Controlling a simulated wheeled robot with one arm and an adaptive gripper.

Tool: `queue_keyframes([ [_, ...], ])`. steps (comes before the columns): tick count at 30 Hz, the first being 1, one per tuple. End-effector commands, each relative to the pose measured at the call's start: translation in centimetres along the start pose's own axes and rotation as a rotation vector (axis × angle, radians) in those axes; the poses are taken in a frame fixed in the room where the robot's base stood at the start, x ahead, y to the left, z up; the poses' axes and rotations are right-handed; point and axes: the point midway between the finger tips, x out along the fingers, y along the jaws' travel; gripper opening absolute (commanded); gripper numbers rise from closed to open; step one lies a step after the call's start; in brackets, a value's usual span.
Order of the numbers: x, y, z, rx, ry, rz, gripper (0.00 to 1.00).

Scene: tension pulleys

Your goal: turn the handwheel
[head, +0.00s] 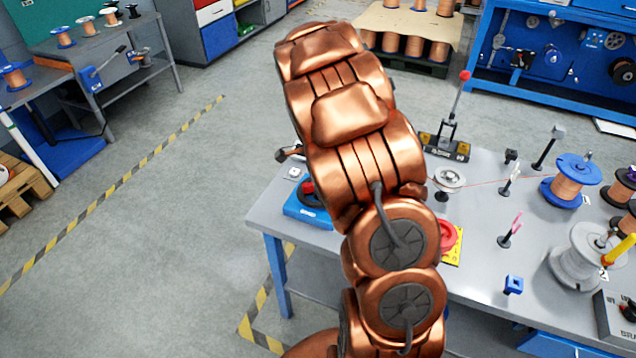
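My copper-coloured arm fills the middle of the head view and reaches over the left end of the grey workbench (470,220). My gripper is not visible; the arm links hide it or it is out of sight. I cannot clearly make out a handwheel. A blue box (305,211) with a dark round part and a red piece on top stands at the bench's left end, partly hidden by my arm. A small dark knob-like part (284,155) sticks out left of my arm, above the box; I cannot tell what it belongs to.
A grooved pulley (449,178) and a lever stand (444,146) are right of my arm. A red button (446,236) on a yellow plate is partly hidden. Blue spool (566,182) and white spool (580,258) stand farther right.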

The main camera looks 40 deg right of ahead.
Motion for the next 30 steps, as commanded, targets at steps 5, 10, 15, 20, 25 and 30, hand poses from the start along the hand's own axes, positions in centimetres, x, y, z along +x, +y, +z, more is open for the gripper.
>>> queue_keyframes([
  [5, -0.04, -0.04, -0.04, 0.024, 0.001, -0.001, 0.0],
  [10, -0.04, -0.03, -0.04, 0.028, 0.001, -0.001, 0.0],
  [15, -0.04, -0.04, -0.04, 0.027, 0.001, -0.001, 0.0],
  [20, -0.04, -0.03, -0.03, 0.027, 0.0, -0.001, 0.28],
  [25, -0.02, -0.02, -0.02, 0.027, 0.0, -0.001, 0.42],
  [30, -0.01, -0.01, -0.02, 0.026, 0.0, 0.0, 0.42],
])
